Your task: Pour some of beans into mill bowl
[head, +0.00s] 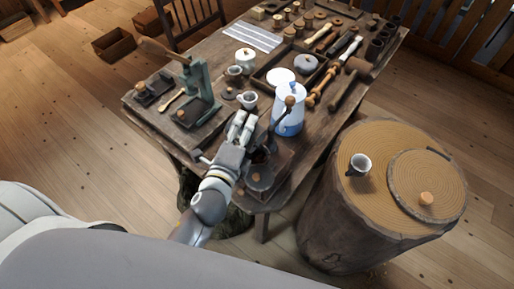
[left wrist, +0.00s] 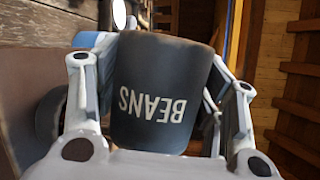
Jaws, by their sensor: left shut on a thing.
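My left gripper (head: 243,126) is over the near end of the table. In the left wrist view, its fingers (left wrist: 160,110) are shut on a dark grey cup marked BEANS (left wrist: 158,75), one finger on each side. The lettering appears upside down there. I cannot make the held cup out clearly in the head view, and its contents are hidden. A dark bowl (head: 260,179), apparently the mill bowl, is at the table's near edge, just right of my left wrist. A crank with a wooden knob (head: 290,101) rises behind it. My right gripper is not in view.
A blue and white pot (head: 288,112) stands close right of my left gripper. Tools crowd the far table. A stump (head: 345,205) at right bears another cup (head: 360,164) and a round lid.

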